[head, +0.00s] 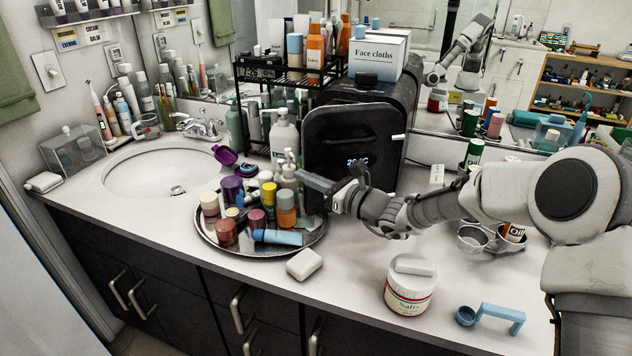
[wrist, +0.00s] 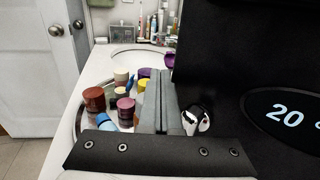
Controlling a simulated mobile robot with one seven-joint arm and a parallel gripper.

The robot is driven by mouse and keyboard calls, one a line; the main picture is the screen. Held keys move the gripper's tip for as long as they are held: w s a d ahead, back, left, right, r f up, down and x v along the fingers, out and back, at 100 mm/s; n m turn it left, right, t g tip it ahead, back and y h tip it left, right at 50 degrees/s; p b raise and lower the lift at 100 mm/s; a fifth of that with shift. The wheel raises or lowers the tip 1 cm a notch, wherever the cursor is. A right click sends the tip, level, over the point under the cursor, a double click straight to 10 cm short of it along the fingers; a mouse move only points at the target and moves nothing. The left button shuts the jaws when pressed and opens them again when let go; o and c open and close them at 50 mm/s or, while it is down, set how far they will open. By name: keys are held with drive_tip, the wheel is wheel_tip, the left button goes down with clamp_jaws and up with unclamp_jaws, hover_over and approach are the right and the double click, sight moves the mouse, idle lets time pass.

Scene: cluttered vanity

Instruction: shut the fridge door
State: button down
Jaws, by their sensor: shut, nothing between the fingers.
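The black mini fridge (head: 410,75) stands on the counter against the mirror. Its dark door (head: 335,135), with a lit temperature display, faces the room. The door looks set forward of the body at its left edge; how wide any gap is, I cannot tell. My gripper (head: 312,183) is shut and empty, low in front of the door's left part and beside the tray of bottles. In the wrist view, the shut fingers (wrist: 167,100) point past the left side of the door (wrist: 225,75), which fills the right. I cannot tell whether they touch it.
A round tray (head: 213,240) crowded with jars and bottles lies left of my gripper. Pump bottles (head: 284,138) stand beside the door's left edge. A face cloths box (head: 378,54) sits on the fridge. A soap bar (head: 304,264) and salts jar (head: 409,290) are in front; counter between them is clear.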

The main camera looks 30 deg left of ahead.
drive_tip(key=shift+w+a, duration=0.25)
drive_tip(key=shift+a, duration=0.1)
drive_tip(key=shift+d, duration=0.15)
idle(0.5)
